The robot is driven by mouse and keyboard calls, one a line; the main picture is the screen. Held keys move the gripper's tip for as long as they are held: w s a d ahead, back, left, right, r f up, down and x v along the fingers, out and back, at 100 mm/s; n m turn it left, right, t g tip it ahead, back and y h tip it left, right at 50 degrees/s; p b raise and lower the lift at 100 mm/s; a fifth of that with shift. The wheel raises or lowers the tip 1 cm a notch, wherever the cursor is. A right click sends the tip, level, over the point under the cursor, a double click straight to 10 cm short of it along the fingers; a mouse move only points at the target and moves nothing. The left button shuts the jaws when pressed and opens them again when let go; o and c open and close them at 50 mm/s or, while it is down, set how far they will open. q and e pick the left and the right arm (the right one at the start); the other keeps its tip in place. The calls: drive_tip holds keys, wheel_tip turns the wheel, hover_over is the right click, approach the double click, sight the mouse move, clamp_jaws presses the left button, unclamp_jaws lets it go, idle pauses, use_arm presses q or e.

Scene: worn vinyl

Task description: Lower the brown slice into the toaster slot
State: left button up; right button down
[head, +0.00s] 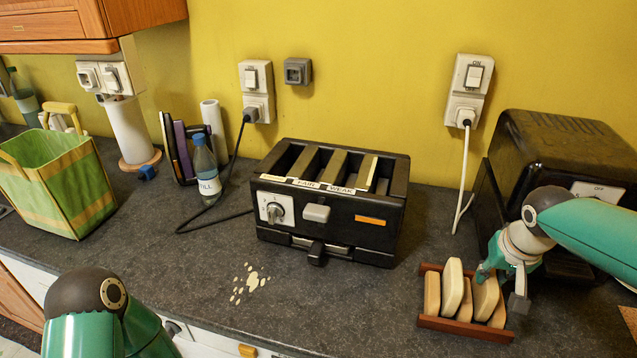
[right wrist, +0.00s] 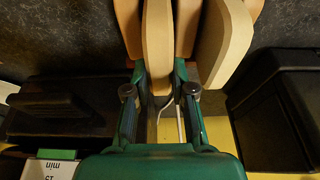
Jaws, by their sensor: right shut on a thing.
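The black toaster (head: 330,205) stands upright mid-counter in the head view, its long slots (head: 332,167) open at the top. To its right, a red-brown wooden rack (head: 465,331) holds several tan slices on edge. My right gripper (head: 500,287) is down at the rack's right part, shut on a tan-brown slice (head: 485,297) that still stands among the others. The right wrist view shows this slice (right wrist: 158,45) between the two fingers. Its lower edge is hidden. My left arm shows at bottom left; its gripper is out of view.
A black bread bin (head: 560,150) stands close behind my right gripper. A water bottle (head: 205,170) and a dark cord are left of the toaster. A white cord (head: 464,180) hangs behind. Pale spots (head: 250,283) mark the otherwise clear front counter.

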drive_tip(key=shift+r, duration=0.35)
drive_tip(key=shift+r+p, duration=2.95)
drive_tip(key=shift+r, duration=0.75)
drive_tip(key=shift+f, duration=0.1)
